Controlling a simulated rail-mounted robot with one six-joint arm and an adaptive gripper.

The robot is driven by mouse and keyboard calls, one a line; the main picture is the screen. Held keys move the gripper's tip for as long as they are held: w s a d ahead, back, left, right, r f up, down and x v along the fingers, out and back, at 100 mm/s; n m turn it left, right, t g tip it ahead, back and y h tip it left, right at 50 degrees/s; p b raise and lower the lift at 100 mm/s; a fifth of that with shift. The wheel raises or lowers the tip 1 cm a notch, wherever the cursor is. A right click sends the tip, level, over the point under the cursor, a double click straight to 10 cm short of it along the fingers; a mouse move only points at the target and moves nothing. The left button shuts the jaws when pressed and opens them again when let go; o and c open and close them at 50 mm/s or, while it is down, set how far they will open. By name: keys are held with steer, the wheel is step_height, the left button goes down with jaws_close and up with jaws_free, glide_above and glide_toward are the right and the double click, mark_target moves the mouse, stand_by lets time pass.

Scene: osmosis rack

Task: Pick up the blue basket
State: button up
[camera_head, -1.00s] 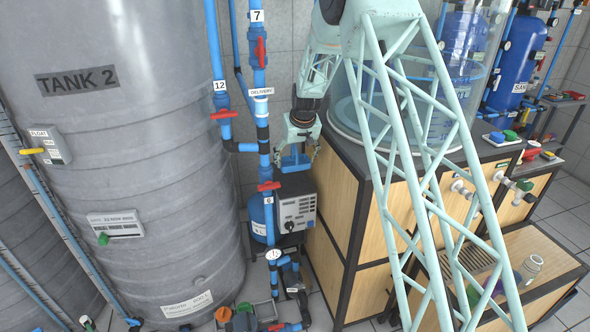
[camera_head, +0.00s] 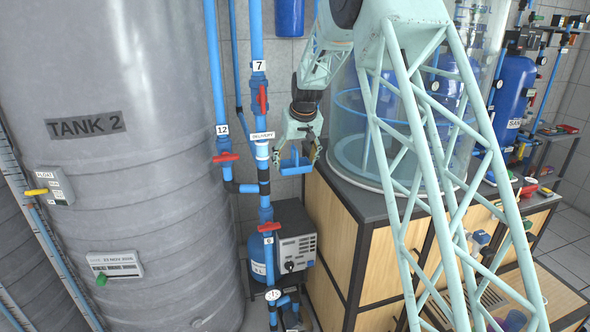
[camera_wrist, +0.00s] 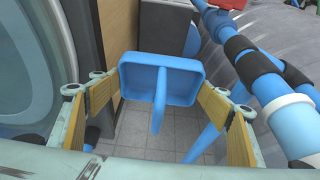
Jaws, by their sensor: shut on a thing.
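The blue basket (camera_head: 295,164) hangs in my gripper (camera_head: 297,150) in the head view, beside the blue delivery pipe. In the wrist view the basket (camera_wrist: 186,80) is a shallow rectangular tray with rounded corners and a bar across its middle. My gripper's two yellow-padded fingers (camera_wrist: 158,88) are shut on the basket, one at each side. The basket is in the air, with the tiled floor showing far below it. The fingers hide parts of its sides.
Vertical blue pipes with red valves (camera_head: 267,214) stand close left of the basket. A grey pump box (camera_head: 296,252) is below. A wooden cabinet (camera_head: 336,225) with a clear tank on top is close on the right. The big grey Tank 2 (camera_head: 130,190) fills the left.

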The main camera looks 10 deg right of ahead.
steer(key=shift+r, duration=0.35)
stand_by(0.5)
